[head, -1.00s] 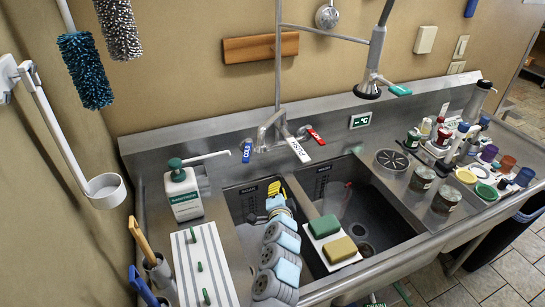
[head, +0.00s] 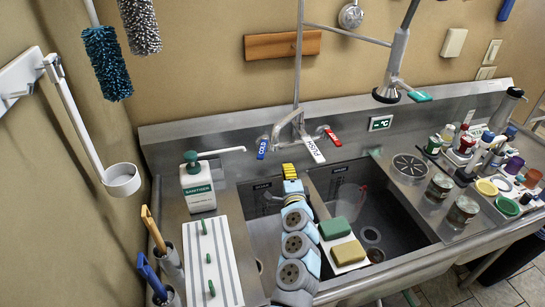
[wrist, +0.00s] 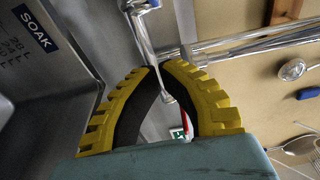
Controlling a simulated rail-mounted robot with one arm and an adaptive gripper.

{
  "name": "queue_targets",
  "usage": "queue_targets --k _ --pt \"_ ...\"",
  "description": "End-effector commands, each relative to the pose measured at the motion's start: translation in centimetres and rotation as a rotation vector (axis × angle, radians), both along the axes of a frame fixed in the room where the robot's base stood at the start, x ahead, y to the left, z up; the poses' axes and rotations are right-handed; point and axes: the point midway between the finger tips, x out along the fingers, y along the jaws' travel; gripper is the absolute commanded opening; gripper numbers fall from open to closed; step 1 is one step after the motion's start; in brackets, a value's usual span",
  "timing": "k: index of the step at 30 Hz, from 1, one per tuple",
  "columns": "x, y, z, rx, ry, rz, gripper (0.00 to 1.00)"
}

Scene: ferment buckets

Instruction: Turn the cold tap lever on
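The cold tap lever (head: 262,147) is a blue handle marked COLD, left of the faucet body on the sink's back edge. Part of a blue piece, likely this lever, shows at the top edge of the wrist view (wrist: 141,5). The red lever (head: 332,138) is on the faucet's right side. My gripper (head: 289,168) is over the left basin, in front of and below the faucet, apart from the blue lever. In the wrist view its yellow, black-padded fingers (wrist: 160,66) meet at the tips, with nothing visible held.
The white PUSH spout (head: 314,150) hangs over the basins close to my gripper. A sanitizer bottle (head: 197,188) stands left of the left basin. Green and yellow sponges (head: 335,228) sit on the divider. A sprayer (head: 388,92) hangs at the right.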

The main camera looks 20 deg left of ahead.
Motion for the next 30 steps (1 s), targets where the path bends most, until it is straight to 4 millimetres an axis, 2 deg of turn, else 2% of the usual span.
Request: queue_targets --k 24,30 --pt "5.7 3.0 -0.1 -0.001 0.000 0.001 0.00" --pt "5.2 5.4 0.2 0.001 0.000 0.000 0.00"
